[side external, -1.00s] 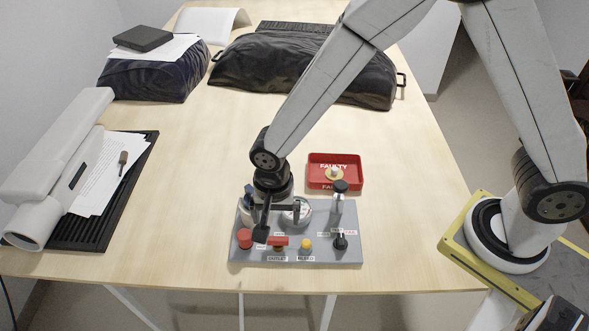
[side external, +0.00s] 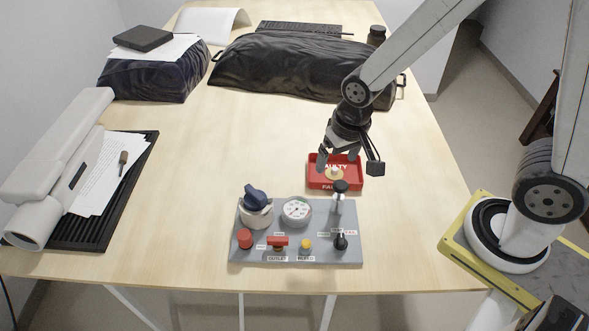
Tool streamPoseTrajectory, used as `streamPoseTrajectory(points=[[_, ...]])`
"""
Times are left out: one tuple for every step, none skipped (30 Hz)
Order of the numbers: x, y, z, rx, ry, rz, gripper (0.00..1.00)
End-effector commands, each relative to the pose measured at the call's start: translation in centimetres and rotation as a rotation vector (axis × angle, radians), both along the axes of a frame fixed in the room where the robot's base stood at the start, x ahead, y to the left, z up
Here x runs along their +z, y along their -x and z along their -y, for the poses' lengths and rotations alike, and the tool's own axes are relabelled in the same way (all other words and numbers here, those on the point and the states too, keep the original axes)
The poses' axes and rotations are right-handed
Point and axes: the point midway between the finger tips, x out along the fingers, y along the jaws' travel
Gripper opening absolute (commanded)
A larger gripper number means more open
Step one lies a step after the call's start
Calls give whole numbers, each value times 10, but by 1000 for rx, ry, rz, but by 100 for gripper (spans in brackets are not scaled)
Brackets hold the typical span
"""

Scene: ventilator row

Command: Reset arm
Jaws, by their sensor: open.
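My gripper (side external: 348,163) is open and empty. It hangs above the red tray marked FAULTY (side external: 318,184) and hides part of its back edge. A small pale and brass-coloured part (side external: 335,173) lies in the tray. The grey panel (side external: 300,254) stands in front of the tray, clear of my gripper. It carries a dark-blue-topped knob on a white body (side external: 256,205), a round gauge (side external: 296,212), a red knob (side external: 245,238), a red outlet handle (side external: 278,241), a yellow button (side external: 306,244) and a black knob (side external: 340,241). A black-capped post (side external: 340,188) rises at its back right.
A black bag (side external: 290,70) lies at the back. A dark bundle with papers and a black box (side external: 143,39) is at back left. A white cylindrical device (side external: 62,170) and black ridged mat (side external: 85,232) are at left. The table's middle left is clear.

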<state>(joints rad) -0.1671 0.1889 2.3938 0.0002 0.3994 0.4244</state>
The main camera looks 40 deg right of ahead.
Motion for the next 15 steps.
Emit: streamPoseTrajectory(points=[[5, 5, 11, 30, 9, 15, 100], [7, 8, 16, 55, 14, 23, 100], [9, 13, 23, 85, 22, 32, 100], [11, 16, 28, 106, 29, 40, 100], [12, 19, 32, 127, 36, 46, 100], [14, 22, 37, 153, 44, 54, 100], [15, 25, 41, 170, 50, 58, 100], [16, 27, 43, 185, 54, 63, 100], [16, 30, 47, 203, 60, 67, 100], [17, 31, 49, 214, 65, 69, 100], [17, 33, 50, 224, 68, 72, 100], [18, 34, 52, 235, 71, 75, 100], [18, 35, 53, 241, 74, 76, 100], [18, 36, 53, 244, 74, 77, 100], [18, 36, 54, 248, 76, 78, 100]])
